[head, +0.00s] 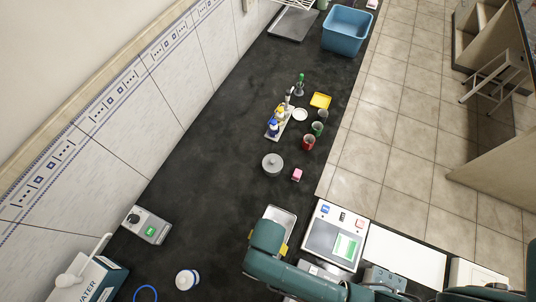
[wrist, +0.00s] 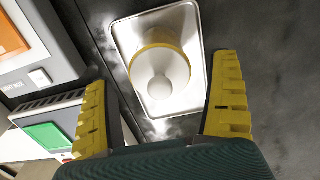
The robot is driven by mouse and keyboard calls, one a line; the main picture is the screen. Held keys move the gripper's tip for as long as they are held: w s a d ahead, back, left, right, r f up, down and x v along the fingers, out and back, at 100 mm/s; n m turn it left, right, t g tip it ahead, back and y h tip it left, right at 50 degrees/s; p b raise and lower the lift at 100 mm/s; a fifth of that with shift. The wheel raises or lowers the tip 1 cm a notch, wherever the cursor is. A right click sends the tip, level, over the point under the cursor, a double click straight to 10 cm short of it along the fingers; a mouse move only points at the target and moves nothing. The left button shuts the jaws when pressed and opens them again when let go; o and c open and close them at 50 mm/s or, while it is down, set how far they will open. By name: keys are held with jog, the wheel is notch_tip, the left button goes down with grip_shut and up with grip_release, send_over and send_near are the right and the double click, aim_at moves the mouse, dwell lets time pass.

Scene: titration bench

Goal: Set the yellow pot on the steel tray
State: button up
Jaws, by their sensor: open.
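The steel tray (head: 281,213) lies on the dark bench, partly hidden by my arm in the head view. In the wrist view the tray (wrist: 197,20) is a shiny rectangle with a raised rim. The yellow pot (wrist: 160,45), a round pale vessel with a yellow band and a whitish round part, appears within the tray's outline. It looks like it rests there, though its base contact is hidden. The pot is hidden in the head view. My gripper (wrist: 165,98) is open, its yellow fingers apart on either side of the pot's near side, with nothing between the tips.
A grey lidded pot (head: 272,164) and a pink block (head: 297,175) stand farther back. Several coloured beakers and a bottle rack (head: 277,124) lie beyond.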

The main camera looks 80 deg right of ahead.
notch_tip(320, 180, up, 6)
jog(key=shift+r, duration=0.25)
jog(key=w+d+r+n+t+h, duration=0.1)
jog(key=w+r+n+t, duration=0.5)
jog(key=w+r, duration=0.7)
jog(key=w+a+r+n+t, duration=0.2)
jog(key=w+r+n+t, duration=0.4)
jog(key=w+r, duration=0.7)
jog(key=s+a+r+n+t, duration=0.2)
jog(key=r+n+t, duration=0.2)
jog(key=r, duration=1.1)
jog(key=s+a+r+n+t, duration=0.2)
jog(key=r+n+t, duration=0.3)
jog(key=r, duration=1)
jog(key=shift+s+r+t+y, duration=0.2)
jog(key=shift+r+t+y, duration=0.15)
jog(key=shift+t, duration=0.25)
jog(key=shift+a, duration=0.1)
